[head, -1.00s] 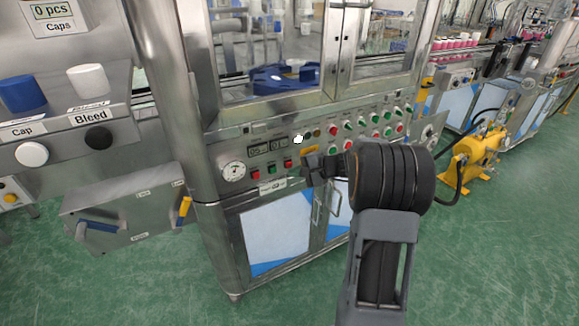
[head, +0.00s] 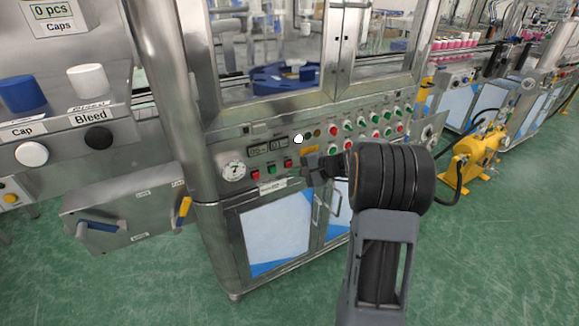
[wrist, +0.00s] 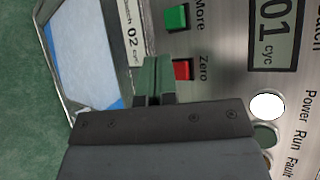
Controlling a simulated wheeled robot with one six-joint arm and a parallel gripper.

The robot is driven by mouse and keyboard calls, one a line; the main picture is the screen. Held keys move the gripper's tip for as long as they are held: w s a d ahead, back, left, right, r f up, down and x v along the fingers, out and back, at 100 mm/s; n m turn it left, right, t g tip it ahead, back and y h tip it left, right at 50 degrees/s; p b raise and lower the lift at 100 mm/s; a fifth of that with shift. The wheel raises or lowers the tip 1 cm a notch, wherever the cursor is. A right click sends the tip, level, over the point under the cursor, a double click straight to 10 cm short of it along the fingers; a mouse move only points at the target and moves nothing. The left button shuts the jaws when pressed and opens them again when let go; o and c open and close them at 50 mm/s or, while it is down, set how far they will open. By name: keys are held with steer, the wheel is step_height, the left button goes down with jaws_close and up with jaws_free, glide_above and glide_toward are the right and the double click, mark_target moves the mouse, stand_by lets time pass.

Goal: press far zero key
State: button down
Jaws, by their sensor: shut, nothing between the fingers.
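The far Zero key is a small red square button (head: 287,166) on the machine's steel front panel, to the right of a green key. My gripper (head: 307,174) is shut and empty in front of the panel, just right of and slightly below the key in the head view. In the wrist view its fingertips (wrist: 156,62) are just left of the red key. I cannot tell whether they touch it or the panel.
The green More key (wrist: 176,17) is close to the Zero key. The display reading 01 (wrist: 275,30) and round lamps (wrist: 267,106) are nearby. Another red key (head: 255,174) is further left. Rows of red and green buttons (head: 375,125) lie right. Cabinet doors (head: 275,235) are below.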

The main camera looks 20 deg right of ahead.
steer(key=shift+w, duration=0.15)
steer(key=shift+w, duration=0.3)
steer(key=shift+w+a, duration=0.1)
steer(key=shift+w, duration=0.25)
stand_by(0.7)
steer(key=shift+s, duration=0.1)
stand_by(0.3)
steer(key=shift+s+b, duration=0.5)
steer(key=shift+s, duration=0.2)
steer(key=shift+s+d+b, duration=0.2)
steer(key=shift+s+b, duration=0.15)
steer(key=shift+s, duration=0.9)
steer(key=shift+s+d+b, duration=0.2)
steer(key=shift+s+b, duration=0.1)
steer(key=shift+s, duration=0.95)
